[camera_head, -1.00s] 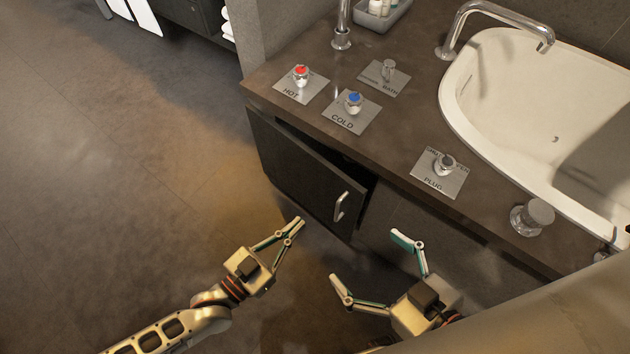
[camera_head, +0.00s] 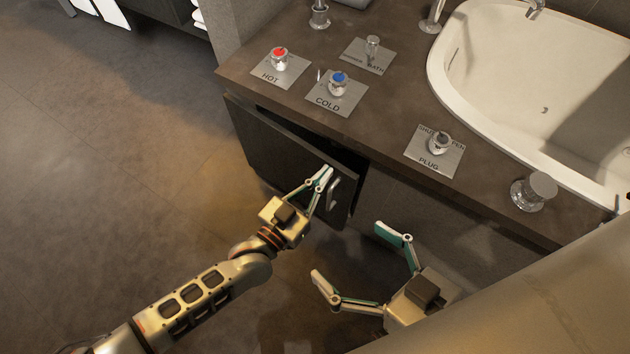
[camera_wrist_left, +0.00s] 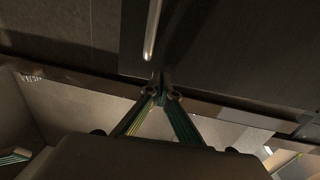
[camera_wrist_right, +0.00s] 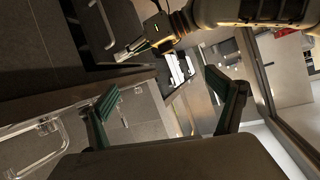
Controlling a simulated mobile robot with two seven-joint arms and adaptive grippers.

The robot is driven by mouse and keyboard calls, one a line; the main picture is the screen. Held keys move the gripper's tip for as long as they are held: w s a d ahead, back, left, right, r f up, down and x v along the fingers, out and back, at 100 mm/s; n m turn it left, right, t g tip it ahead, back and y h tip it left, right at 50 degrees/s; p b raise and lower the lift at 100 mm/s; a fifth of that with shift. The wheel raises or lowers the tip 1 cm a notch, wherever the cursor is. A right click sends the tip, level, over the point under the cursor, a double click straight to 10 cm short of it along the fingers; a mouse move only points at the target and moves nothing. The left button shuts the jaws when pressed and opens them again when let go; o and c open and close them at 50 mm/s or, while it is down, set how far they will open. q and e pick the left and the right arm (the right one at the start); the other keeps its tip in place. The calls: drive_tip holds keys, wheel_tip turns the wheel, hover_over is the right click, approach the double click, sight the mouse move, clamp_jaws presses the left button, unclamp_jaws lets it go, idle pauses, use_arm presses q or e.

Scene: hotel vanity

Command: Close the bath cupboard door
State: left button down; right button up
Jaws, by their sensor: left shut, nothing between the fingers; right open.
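The dark bath cupboard door (camera_head: 275,147) stands partly open below the counter, with a dark gap along its top and right edge. Its metal bar handle (camera_head: 334,192) is near its right edge; the handle also shows in the left wrist view (camera_wrist_left: 152,30). My left gripper (camera_head: 326,172) is shut and empty, its tips in front of the door just left of the handle in the head view. Whether the tips touch the door I cannot tell. My right gripper (camera_head: 346,256) is open and empty, lower and to the right, apart from the door.
The brown counter (camera_head: 390,150) overhangs the cupboard and carries the hot tap (camera_head: 280,60), cold tap (camera_head: 338,85), plug knob (camera_head: 438,145) and white basin (camera_head: 500,80). Open floor (camera_head: 110,190) lies to the left. A pale surface (camera_head: 540,310) fills the lower right.

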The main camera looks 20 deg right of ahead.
sight(334, 161)
use_arm(q)
drive_tip(key=shift+d, duration=0.15)
use_arm(e)
drive_tip(key=shift+f, duration=0.1)
use_arm(q)
drive_tip(key=x, duration=0.1)
drive_tip(key=b+x, duration=0.1)
drive_tip(key=x, duration=0.1)
drive_tip(key=shift+d+f, duration=0.25)
drive_tip(key=shift+d, duration=0.1)
drive_tip(key=shift+w+d+r, duration=0.1)
drive_tip(key=shift+w+d, duration=0.1)
drive_tip(key=shift+w, duration=0.05)
drive_tip(key=shift+w+r, duration=0.1)
drive_tip(key=shift+r, duration=0.15)
use_arm(e)
drive_tip(key=shift+s+a+f+m, duration=0.1)
drive_tip(key=shift+s+a+m, duration=0.3)
drive_tip(key=shift+a, duration=0.2)
drive_tip(key=shift+s+a+f+m, duration=0.1)
drive_tip(key=shift+s+a+m, duration=0.15)
drive_tip(key=shift+a+m, duration=0.25)
use_arm(q)
drive_tip(key=shift+r, duration=0.1)
use_arm(e)
drive_tip(key=shift+d, duration=0.1)
